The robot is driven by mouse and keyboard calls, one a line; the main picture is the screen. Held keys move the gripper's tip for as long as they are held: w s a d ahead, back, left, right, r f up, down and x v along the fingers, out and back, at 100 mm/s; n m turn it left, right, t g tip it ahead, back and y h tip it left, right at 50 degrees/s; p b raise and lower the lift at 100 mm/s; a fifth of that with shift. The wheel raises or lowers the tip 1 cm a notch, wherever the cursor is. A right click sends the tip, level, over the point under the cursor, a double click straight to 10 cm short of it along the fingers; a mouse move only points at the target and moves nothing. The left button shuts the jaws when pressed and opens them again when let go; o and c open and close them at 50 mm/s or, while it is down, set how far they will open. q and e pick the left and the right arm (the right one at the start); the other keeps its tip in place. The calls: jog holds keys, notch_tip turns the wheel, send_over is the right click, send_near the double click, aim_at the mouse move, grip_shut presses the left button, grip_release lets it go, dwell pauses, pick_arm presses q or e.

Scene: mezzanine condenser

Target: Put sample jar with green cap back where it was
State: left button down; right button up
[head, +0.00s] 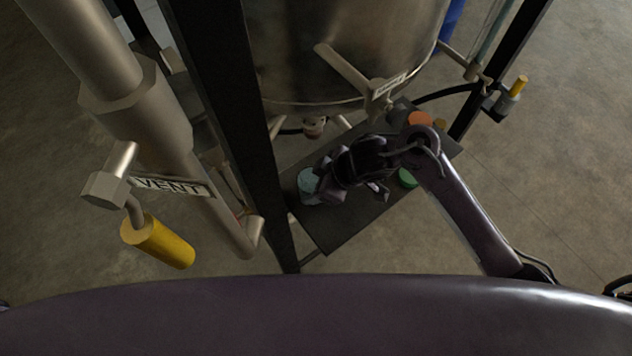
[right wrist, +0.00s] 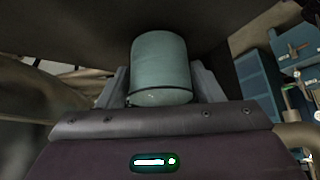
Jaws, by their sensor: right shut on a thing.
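My right gripper (head: 323,186) is shut on a pale teal cylindrical jar (head: 308,184) over the left part of a dark shelf. In the right wrist view the jar (right wrist: 161,68) stands between the two fingers. I see no bright green cap on it. A round bright green top (head: 407,178) shows on the shelf at the right of the gripper, partly hidden by my arm. Whether the held jar touches the shelf, I cannot tell. My left gripper is out of view.
The dark shelf (head: 345,232) has bare room at its front. An orange round top (head: 418,118) and a small yellow one (head: 440,125) are at its back right. A steel vessel (head: 330,50) hangs behind, a black post (head: 262,150) stands at left, and a VENT pipe (head: 150,110) is farther left.

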jog(key=o, duration=0.7)
jog(key=shift+f, duration=0.15)
jog(key=o, duration=0.4)
jog(key=shift+o, duration=0.2)
jog(key=shift+r, duration=0.3)
jog(key=p+v, duration=0.2)
jog(key=v, duration=1)
jog(key=shift+f, duration=0.1)
